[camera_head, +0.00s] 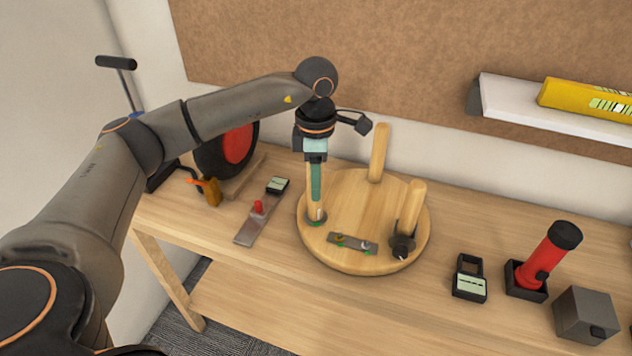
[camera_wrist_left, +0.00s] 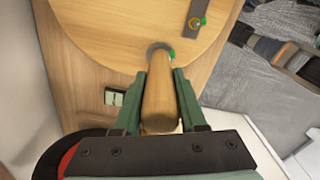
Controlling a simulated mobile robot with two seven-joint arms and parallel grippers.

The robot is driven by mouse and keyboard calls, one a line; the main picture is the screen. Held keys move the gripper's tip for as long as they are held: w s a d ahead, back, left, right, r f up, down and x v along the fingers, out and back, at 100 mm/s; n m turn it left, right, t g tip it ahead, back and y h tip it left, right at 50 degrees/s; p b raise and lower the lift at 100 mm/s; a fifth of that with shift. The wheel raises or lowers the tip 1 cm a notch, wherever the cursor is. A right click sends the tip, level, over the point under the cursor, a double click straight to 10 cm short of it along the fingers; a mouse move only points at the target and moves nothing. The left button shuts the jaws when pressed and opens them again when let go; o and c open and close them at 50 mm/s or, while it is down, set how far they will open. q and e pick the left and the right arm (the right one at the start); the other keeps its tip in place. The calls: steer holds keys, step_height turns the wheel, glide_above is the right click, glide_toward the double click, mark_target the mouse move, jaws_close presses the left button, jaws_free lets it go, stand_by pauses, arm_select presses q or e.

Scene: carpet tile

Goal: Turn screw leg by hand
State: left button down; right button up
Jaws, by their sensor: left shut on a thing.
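A round wooden stool seat (camera_head: 350,225) lies underside up on the workbench. Three wooden legs stand on it: a back leg (camera_head: 379,152), a right leg (camera_head: 411,207) with a dark collar at its base, and a left leg (camera_head: 310,190). My left gripper (camera_head: 316,185) points down over the left leg and is shut on it. In the left wrist view its green fingers lie on both sides of the leg (camera_wrist_left: 160,105), whose base meets the seat (camera_wrist_left: 120,30) at a grey round plate. My right gripper does not show.
A metal plate (camera_head: 352,243) lies on the seat. On the bench (camera_head: 220,205) are a level-like bar with a red knob (camera_head: 258,208), a small display device (camera_head: 469,278), a red flashlight-like tool (camera_head: 548,253) and a grey box (camera_head: 586,315). A shelf (camera_head: 510,105) hangs above.

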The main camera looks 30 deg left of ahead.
arm_select(q)
steer(key=shift+r+m, duration=0.1)
steer(key=shift+m, duration=0.9)
steer(key=shift+c, duration=2.3)
jaws_free()
step_height(320, 180, up, 12)
steer(key=shift+r, duration=0.2)
